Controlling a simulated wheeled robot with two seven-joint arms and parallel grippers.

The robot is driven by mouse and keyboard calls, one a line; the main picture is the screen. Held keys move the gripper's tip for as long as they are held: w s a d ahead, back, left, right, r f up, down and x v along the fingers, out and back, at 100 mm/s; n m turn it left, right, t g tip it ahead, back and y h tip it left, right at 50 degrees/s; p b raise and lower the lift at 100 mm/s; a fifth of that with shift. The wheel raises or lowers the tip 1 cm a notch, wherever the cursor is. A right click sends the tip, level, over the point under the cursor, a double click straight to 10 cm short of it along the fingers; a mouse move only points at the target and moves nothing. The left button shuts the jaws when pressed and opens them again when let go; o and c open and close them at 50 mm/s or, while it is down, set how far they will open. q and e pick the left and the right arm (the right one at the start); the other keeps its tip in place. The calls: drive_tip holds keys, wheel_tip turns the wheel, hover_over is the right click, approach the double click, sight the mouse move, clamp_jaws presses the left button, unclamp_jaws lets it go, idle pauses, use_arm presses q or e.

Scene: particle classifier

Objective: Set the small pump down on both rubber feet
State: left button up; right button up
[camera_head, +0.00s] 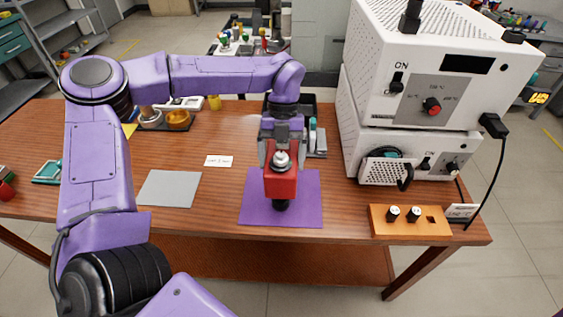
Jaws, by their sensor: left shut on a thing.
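My left gripper (282,150) comes down from above, shut on the small pump (281,186), a red body with a silver rounded part near the top and a black lower end. The pump is upright over a purple mat (252,208) on the wooden table. I cannot tell whether its black end touches the mat. My right gripper is not in view.
A grey mat (170,188) and a white label card (218,161) lie to the left. Dark trays are at the back. Table between the purple mat and orange block is clear.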

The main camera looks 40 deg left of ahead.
use_arm(q)
drive_tip(key=shift+f, duration=1.1)
drive_tip(key=shift+f, duration=0.1)
drive_tip(key=o, duration=1.4)
drive_tip(key=shift+f, duration=0.1)
drive_tip(key=v, duration=1.2)
